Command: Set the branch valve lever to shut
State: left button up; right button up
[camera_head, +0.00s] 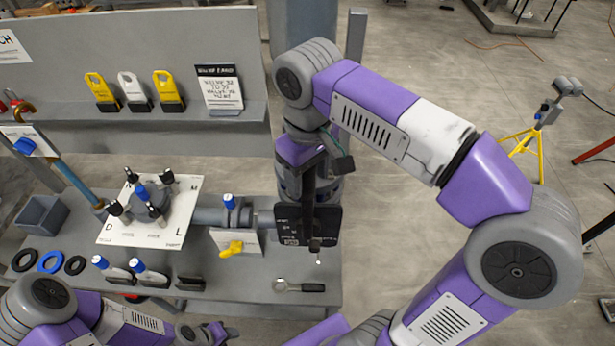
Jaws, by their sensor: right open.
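A yellow lever (237,248) sits low on a white label plate (252,241), below a blue-topped fitting (229,201) on the grey pipe. I cannot read the plate or tell if this is the branch valve.
A white dial plate (177,227) with black knobs is on the left. Yellow and white tags (103,92) stand on the back shelf. Rings (50,262), blue-ended handles (149,274) and a wrench (298,286) lie along the bench front.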

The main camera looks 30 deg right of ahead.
jog(key=shift+w+f, duration=0.1)
jog(key=shift+f, duration=0.45)
grip_shut()
